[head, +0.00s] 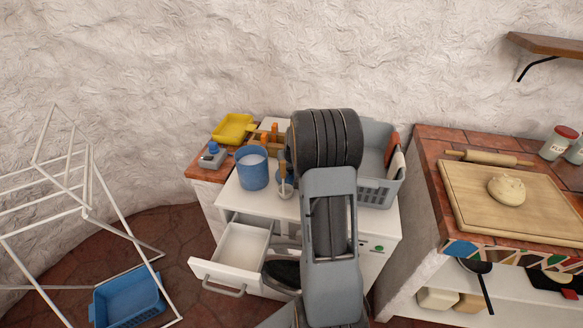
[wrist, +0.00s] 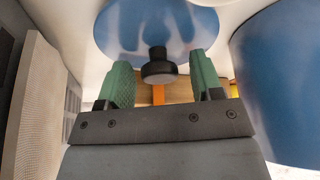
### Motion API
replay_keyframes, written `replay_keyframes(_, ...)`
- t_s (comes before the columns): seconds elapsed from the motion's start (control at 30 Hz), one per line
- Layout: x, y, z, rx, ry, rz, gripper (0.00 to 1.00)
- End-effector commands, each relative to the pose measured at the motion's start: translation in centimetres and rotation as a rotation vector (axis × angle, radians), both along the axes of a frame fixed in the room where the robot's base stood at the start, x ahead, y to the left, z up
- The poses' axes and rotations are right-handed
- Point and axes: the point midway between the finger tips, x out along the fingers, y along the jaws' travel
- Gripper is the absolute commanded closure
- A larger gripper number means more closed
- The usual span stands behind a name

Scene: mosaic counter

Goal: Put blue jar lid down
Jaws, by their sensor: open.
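The blue jar lid (wrist: 170,25) lies on a white surface in the wrist view, with its black knob facing my gripper. My gripper (wrist: 160,85) is open, with a green fingertip on either side of the knob and gaps between them. The blue jar (head: 252,168) stands uncovered on the white cabinet top in the head view, with something white inside. Its blue side also shows at the right of the wrist view (wrist: 285,80), beside the lid. In the head view my arm hides my fingertips and most of the area around the lid.
A grey basket (head: 378,193) stands right of my arm on the cabinet. A yellow tray (head: 232,128) and a small grey-blue item (head: 212,156) are at the back left. An open drawer (head: 240,246) juts out below. A wooden board (head: 470,205) lies on the right counter.

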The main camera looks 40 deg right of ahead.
Motion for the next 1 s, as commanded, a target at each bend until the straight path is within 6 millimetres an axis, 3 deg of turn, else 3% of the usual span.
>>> replay_keyframes(0.53, -3.4, 1.1, 8.9, -0.002, -0.004, 0.000, 0.40)
replay_keyframes(0.7, -4.1, 1.3, 10.4, -0.002, -0.002, 0.000, 0.40)
replay_keyframes(1.0, -4.3, 1.4, 11.0, -0.001, -0.001, 0.000, 0.40)
